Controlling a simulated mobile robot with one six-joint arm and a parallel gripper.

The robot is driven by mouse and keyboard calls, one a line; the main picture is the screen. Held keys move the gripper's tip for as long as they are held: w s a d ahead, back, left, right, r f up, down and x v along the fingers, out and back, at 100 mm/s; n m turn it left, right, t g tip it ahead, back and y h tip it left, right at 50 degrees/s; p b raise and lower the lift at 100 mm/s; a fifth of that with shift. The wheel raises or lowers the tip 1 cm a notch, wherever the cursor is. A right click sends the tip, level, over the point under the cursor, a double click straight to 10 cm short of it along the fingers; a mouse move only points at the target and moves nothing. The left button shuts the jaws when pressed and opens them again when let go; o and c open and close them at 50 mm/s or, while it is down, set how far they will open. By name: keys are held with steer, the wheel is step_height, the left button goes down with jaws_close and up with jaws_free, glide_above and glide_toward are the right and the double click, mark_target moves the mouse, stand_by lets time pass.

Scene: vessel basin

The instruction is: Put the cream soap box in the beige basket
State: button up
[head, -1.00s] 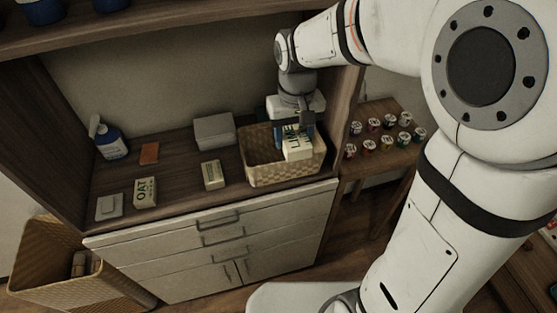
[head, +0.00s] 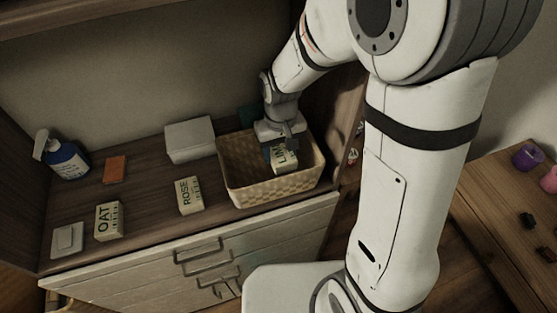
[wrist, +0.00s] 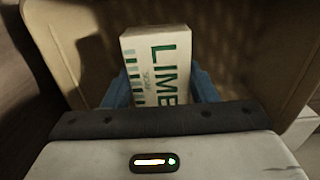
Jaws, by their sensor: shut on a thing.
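A cream soap box with green lettering that seems to read LIME (wrist: 158,62) is between the blue fingers of my gripper (wrist: 160,88) in the wrist view. In the head view this box (head: 285,158) is inside the beige basket (head: 272,190), below its rim, towards the right side. My gripper (head: 280,146) is shut on it and reaches down into the basket. The box's lower end is partly hidden by the basket wall, so I cannot tell whether it touches the floor of the basket. The basket's walls (wrist: 265,50) surround the box in the wrist view.
Left of the basket on the counter are cream boxes marked ROSE (head: 188,195) and OAT (head: 108,220), a grey box (head: 190,139), an orange block (head: 114,169), a white square item (head: 67,240) and a blue bottle (head: 66,157). A wooden side panel (head: 335,120) stands close right.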

mark_target(281, 150)
steer(key=shift+w+d+f, duration=0.1)
steer(key=shift+w+f, duration=0.05)
steer(key=shift+f, duration=0.8)
steer(key=shift+d+f, duration=0.1)
steer(key=shift+f, duration=1.55)
steer(key=shift+f, duration=0.1)
steer(key=shift+f, duration=0.15)
steer(key=o, duration=1)
step_height(281, 150, up, 12)
steer(key=shift+r, duration=0.25)
